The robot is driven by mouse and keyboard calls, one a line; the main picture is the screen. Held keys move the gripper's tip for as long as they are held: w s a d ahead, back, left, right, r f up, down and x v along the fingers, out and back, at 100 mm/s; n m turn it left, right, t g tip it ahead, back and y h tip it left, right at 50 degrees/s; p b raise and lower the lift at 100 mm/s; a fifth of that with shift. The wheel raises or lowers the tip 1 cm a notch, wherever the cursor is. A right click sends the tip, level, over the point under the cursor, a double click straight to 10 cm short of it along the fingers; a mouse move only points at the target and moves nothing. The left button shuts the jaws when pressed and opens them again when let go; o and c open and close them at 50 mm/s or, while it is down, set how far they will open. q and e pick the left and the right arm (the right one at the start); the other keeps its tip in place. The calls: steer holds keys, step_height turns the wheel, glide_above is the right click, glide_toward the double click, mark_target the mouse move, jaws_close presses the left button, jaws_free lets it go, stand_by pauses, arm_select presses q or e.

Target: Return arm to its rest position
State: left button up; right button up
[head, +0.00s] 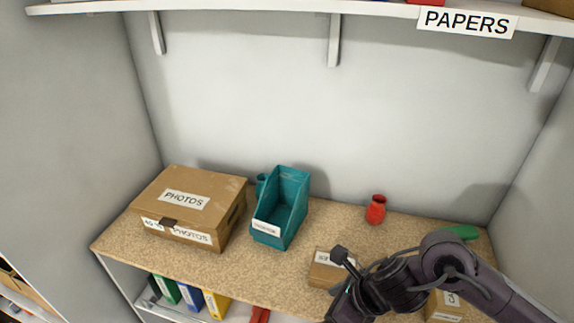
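My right arm comes in from the lower right over the speckled shelf top (215,268). Its dark gripper (337,283) points left, with its fingers spread apart and nothing visibly held. A small brown box (322,272) with a white label lies just behind and left of the gripper, partly hidden by it. Whether they touch cannot be told. My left gripper is out of view.
A cardboard PHOTOS box (188,200) and a teal open bin (290,205) stand at the left and middle. A red vase (376,210) stands at the back. A green object (462,232) and another box (443,308) are partly behind my arm. The PAPERS shelf (240,5) overhangs.

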steer(key=a+r+m+t+y, duration=0.2)
steer(key=a+r+m+t, duration=0.15)
steer(key=a+m, duration=0.4)
steer(key=s+d+f+n+g+h, duration=0.1)
steer(key=s+d+f+n+h, duration=0.15)
steer(key=d+n, duration=0.65)
steer(key=s+d+f+n+g+h, duration=0.1)
steer(key=s+d+f+n+h, duration=0.15)
steer(key=n, duration=1.15)
steer(key=s+d+f+n+g+h, duration=0.1)
steer(key=s+d+n+h, duration=0.25)
steer(key=d+n, duration=0.6)
step_height(320, 180, down, 34)
steer(key=s+a+n+g+b, duration=0.1)
steer(key=s+a+n+b, duration=0.1)
steer(key=s+b, duration=0.15)
arm_select(q)
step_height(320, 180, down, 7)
steer(key=b, duration=0.3)
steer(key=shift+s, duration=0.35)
arm_select(e)
steer(key=s+d+f, duration=0.1)
steer(key=s+f, duration=0.8)
steer(key=f, duration=0.1)
steer(key=s+d+f+g, duration=0.1)
steer(key=s+d+f, duration=0.1)
steer(key=s+f, duration=0.8)
steer(key=shift+d+f, duration=0.25)
steer(key=shift+f, duration=0.4)
